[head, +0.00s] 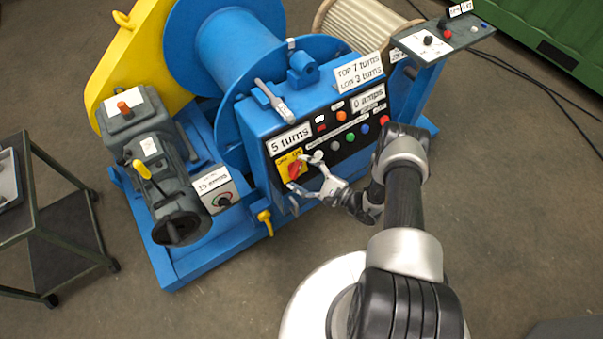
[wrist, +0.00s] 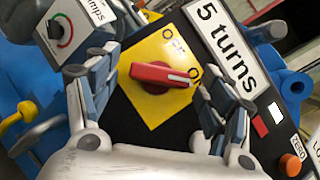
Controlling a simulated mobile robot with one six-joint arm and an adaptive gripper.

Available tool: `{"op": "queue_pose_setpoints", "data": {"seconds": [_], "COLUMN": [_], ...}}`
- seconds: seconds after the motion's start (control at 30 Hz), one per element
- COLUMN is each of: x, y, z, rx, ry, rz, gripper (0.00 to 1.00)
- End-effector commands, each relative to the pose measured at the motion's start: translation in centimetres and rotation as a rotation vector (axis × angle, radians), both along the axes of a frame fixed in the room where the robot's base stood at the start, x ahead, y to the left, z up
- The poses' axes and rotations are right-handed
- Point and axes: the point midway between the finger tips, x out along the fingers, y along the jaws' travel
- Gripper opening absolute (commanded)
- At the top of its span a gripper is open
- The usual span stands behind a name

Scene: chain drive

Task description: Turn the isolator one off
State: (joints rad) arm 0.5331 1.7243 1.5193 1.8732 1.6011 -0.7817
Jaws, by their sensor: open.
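The isolator is a red rotary handle (wrist: 160,75) on a yellow plate (wrist: 152,48) on the blue machine's black front panel; the handle also shows in the head view (head: 294,169). In the wrist view its white-marked end points right, towards the partly hidden label starting with "O"; a second label, "OFF", is above the handle. My gripper (head: 299,173) is open in front of the plate. In the wrist view its fingers (wrist: 155,85) stand on either side of the handle, apart from it. Nothing is held.
A row of buttons (head: 350,137) and a "5 turns" display (head: 290,138) lie beside the isolator. A grey box with a round dial (head: 222,199) and a yellow lever (head: 265,220) are to its left and below. A grey cart (head: 60,200) stands at the far left.

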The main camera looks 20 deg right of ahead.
Motion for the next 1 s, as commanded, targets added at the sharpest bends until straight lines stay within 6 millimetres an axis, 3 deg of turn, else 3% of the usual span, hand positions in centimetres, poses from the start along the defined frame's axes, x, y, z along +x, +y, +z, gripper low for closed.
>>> {"op": "queue_pose_setpoints", "data": {"seconds": [0.23, 0.9, 1.0], "x": [0.07, 0.02, 0.03], "y": [0.05, 0.04, 0.03], "z": [0.03, 0.02, 0.02], "rx": [0.001, 0.000, -0.002], "ry": [-0.001, 0.000, 0.000], "rz": [0.001, 0.001, 0.002], "gripper": [0.74, 0.30, 0.30]}}
